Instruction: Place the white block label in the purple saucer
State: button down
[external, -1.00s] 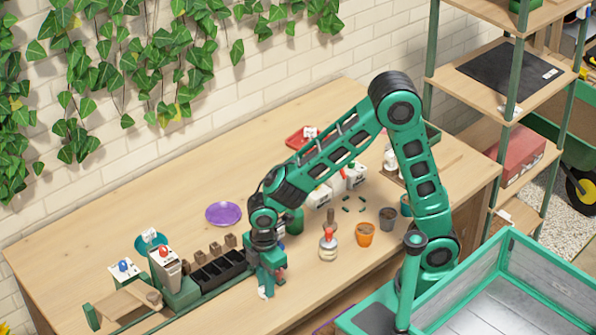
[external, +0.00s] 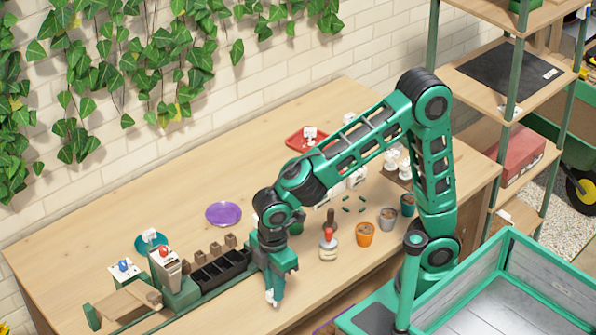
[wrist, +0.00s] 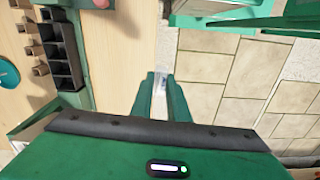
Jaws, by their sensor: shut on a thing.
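My gripper (external: 273,291) is shut on the white block label (external: 272,299), which shows as a small white piece at the fingertips. In the wrist view, the white label (wrist: 160,92) is a thin pale strip between the two green fingers (wrist: 160,85); most of it is hidden. The gripper points down near the front edge of the table. The purple saucer (external: 223,214) lies flat on the table, farther back and to the left of the gripper, and looks empty.
A black cell tray (external: 222,270) stands just left of my gripper, with small brown pots behind it. A teal saucer (external: 150,240) and a red tray (external: 300,140) hold white items. An orange pot (external: 365,234) stands to the right. The table around the purple saucer is clear.

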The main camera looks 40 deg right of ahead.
jog(key=shift+s+a+r, duration=0.1)
jog(key=shift+w, duration=0.2)
jog(key=w+m, duration=0.6)
jog(key=w, duration=0.6)
jog(key=m, duration=1.1)
send_over(223, 217)
notch_tip(223, 217, down, 6)
jog(key=shift+f, duration=2.15)
